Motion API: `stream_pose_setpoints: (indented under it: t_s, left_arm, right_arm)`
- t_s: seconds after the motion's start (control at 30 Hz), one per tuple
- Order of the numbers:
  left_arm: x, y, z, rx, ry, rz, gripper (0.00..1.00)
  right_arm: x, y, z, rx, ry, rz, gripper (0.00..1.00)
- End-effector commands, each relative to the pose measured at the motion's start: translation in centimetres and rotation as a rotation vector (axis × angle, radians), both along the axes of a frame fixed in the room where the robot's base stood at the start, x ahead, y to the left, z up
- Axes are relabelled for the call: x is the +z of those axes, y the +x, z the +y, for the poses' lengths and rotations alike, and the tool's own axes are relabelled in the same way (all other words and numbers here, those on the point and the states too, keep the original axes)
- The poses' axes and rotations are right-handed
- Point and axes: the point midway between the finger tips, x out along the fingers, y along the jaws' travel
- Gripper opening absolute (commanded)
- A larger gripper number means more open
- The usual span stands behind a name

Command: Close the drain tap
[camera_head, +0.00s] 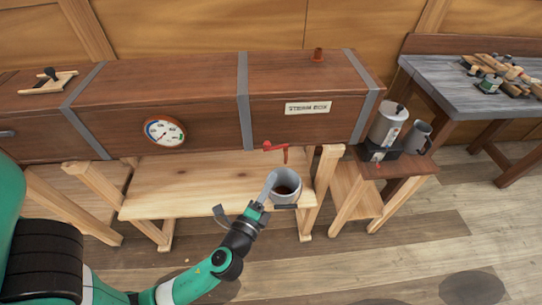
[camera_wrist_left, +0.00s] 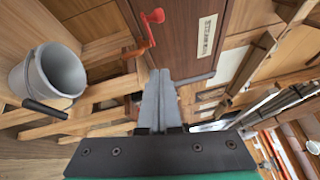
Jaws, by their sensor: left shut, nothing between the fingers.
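The drain tap (camera_head: 275,147) is red and sits under the front edge of the wooden steam box (camera_head: 200,85). Its lever lies roughly level in the head view, and a short reddish spout hangs at its right. The tap also shows at the top of the left wrist view (camera_wrist_left: 152,17). My left gripper (camera_head: 271,175) is shut and empty, just left of the bucket and below the tap, apart from the tap. My right gripper is out of view.
A wooden bench (camera_head: 190,190) spans beneath the box. A round gauge (camera_head: 165,132) and a "STEAM BOX" sign (camera_head: 308,108) are on its front. At right, a small stand (camera_head: 385,185) holds a metal pot (camera_head: 388,125) and a grey mug (camera_head: 417,138).

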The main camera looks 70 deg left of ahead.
Motion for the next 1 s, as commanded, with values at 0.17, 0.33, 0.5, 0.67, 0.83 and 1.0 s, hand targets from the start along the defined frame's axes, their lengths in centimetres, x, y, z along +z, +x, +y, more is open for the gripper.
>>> stream_pose_setpoints:
  t_s: [0.17,0.33,0.5,0.67,0.83,1.0]
  left_arm:
    - [0.4,2.9,2.8,0.006,-0.001,-0.004,0.00]
    - [0.7,5.0,5.3,0.006,-0.002,0.000,0.00]
    - [1.2,3.6,7.4,0.005,-0.002,0.001,0.00]
    - [1.2,3.2,8.1,0.002,-0.001,-0.001,0.00]
    - [1.1,3.2,8.1,0.001,-0.001,-0.002,0.00]
    - [1.2,3.3,8.0,-0.003,-0.001,-0.002,0.00]
  right_arm:
    - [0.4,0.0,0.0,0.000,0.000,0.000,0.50]
    - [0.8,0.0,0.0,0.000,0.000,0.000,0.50]
    - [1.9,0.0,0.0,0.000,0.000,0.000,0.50]
    - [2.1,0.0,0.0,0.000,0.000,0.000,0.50]
    - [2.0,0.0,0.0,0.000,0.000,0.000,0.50]
    - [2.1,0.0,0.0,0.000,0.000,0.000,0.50]
